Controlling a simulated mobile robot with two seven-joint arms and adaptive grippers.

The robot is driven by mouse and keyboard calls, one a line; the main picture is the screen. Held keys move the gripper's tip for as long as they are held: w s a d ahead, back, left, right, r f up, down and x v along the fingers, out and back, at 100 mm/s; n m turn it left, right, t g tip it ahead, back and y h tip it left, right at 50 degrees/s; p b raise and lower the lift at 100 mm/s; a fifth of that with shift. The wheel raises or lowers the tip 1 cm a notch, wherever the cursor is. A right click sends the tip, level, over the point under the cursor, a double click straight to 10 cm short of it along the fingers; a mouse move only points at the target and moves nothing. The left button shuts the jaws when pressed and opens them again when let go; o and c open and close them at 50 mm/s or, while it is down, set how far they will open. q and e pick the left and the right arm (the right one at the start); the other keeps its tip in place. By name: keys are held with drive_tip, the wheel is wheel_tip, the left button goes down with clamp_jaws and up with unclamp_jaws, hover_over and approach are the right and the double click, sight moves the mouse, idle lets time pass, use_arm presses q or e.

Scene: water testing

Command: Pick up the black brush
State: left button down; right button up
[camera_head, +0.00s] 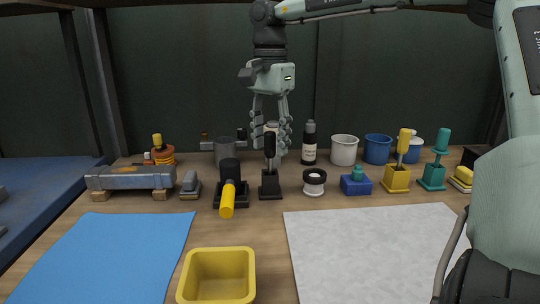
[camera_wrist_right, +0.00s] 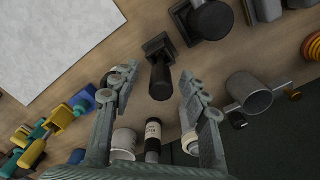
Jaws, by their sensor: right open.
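The black brush (camera_head: 269,146) stands upright in a small black square holder (camera_head: 270,189) near the middle of the table. In the right wrist view the brush handle (camera_wrist_right: 160,82) points toward the camera, with the holder (camera_wrist_right: 158,44) beneath it. My right gripper (camera_head: 271,132) hangs fingers down at the upper part of the handle. Its fingers are spread apart, and in the wrist view the handle shows between the two fingertips (camera_wrist_right: 158,74) with gaps on both sides. The bristles are hidden in the holder. My left gripper is not in view.
A black holder with a yellow-ended tool (camera_head: 228,200) stands close left; a black-and-white ring (camera_head: 314,182) stands close right. A dark bottle (camera_head: 309,145) and white cup (camera_head: 344,150) are behind. Yellow (camera_head: 396,180) and teal holders (camera_head: 432,178) stand right. A yellow bin (camera_head: 218,284) is in front.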

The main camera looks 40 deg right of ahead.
wheel_tip(320, 180, down, 2)
drive_tip(key=c, duration=1)
clamp_jaws()
drive_tip(key=shift+w+r, duration=0.1)
drive_tip(key=shift+r, duration=0.5)
wheel_tip(320, 180, up, 8)
drive_tip(key=shift+f, duration=0.15)
drive_tip(key=shift+r, duration=0.6)
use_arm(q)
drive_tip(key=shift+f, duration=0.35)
